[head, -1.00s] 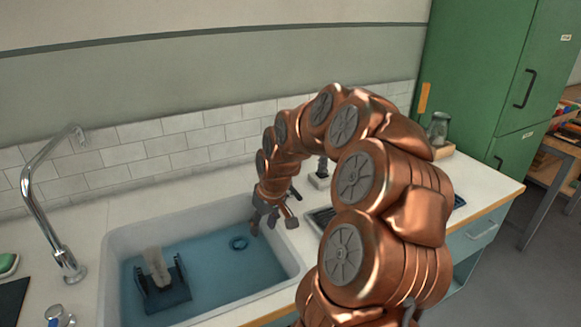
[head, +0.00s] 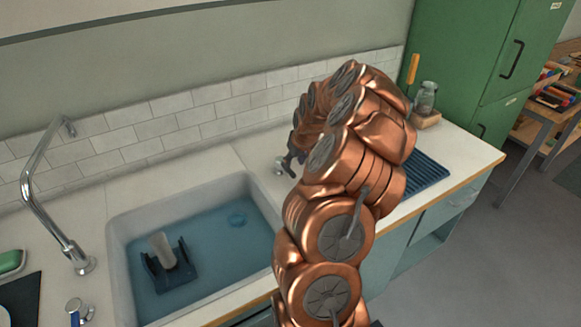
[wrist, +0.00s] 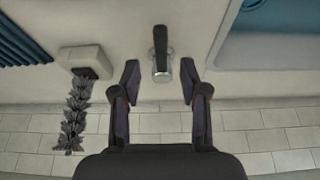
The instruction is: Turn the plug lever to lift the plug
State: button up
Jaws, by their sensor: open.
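The plug lever (wrist: 161,50) has a chrome base and a dark handle and stands on the counter. In the wrist view it lies just ahead of and between the fingertips of my gripper (wrist: 160,80), which is open and empty. I cannot tell whether a finger touches it. In the head view the lever's chrome part (head: 279,166) shows beside my gripper (head: 290,163), behind the sink's right end.
A dark holder (head: 178,277) with a pale block stands in the sink. A chrome tap (head: 45,220) is at left. A grey block (wrist: 85,60) with a dark bristly thing lies left of my fingers in the wrist view. A blue ribbed mat (head: 428,175) lies at right.

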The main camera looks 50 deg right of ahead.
aim_at(290, 171)
jog(key=shift+p+x, duration=0.7)
jog(key=shift+x, duration=1.8)
jog(key=shift+c, duration=0.4)
jog(key=shift+a, duration=0.1)
grip_shut()
